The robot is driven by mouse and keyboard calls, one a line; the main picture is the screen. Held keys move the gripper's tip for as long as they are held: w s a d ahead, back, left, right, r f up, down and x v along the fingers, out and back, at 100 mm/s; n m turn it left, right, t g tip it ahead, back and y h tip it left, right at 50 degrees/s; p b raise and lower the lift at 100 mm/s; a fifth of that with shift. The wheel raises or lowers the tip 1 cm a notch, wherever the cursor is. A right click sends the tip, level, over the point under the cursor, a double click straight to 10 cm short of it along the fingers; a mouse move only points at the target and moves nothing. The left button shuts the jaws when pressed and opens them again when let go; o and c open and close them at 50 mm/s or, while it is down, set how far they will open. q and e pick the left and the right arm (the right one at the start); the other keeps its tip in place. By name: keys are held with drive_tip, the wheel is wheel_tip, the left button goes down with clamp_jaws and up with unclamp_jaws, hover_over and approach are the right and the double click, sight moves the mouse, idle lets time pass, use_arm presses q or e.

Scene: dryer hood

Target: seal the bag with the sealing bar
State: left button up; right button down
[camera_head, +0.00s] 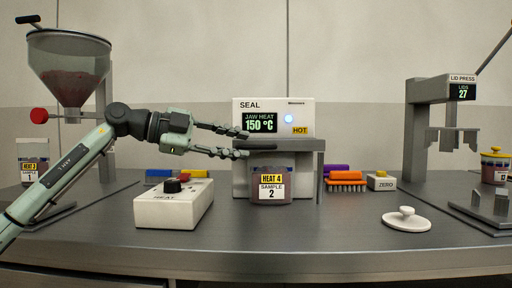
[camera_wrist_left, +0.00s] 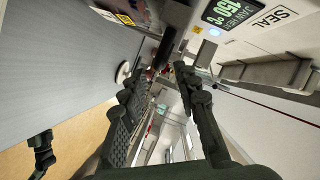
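The bag (camera_head: 271,188), with a yellow "HEAT 4" label and a white "SAMPLE 2" label, stands upright at the front of the sealer (camera_head: 240,176). Its top meets the underside of the grey sealing bar (camera_head: 290,144); whether it is between the jaws I cannot tell. My left gripper (camera_head: 246,142) is open and level at the bar's left end, its fingers above and below that height. Contact is not clear. In the left wrist view its fingers (camera_wrist_left: 153,82) are apart with nothing clearly between them. A dark jointed part at that view's lower left may be my right gripper.
The sealer reads 150 °C and "HOT". A white heat box (camera_head: 174,206) with a black knob stands left of the bag. A white lid (camera_head: 406,220), a zero button box (camera_head: 381,182) and brushes (camera_head: 346,178) are to the right. The table front is clear.

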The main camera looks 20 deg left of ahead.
sight(248, 146)
use_arm(q)
drive_tip(key=shift+x, duration=2.3)
drive_tip(key=shift+w, duration=0.1)
drive_tip(key=shift+c, duration=0.5)
drive_tip(key=shift+a, duration=0.1)
clamp_jaws()
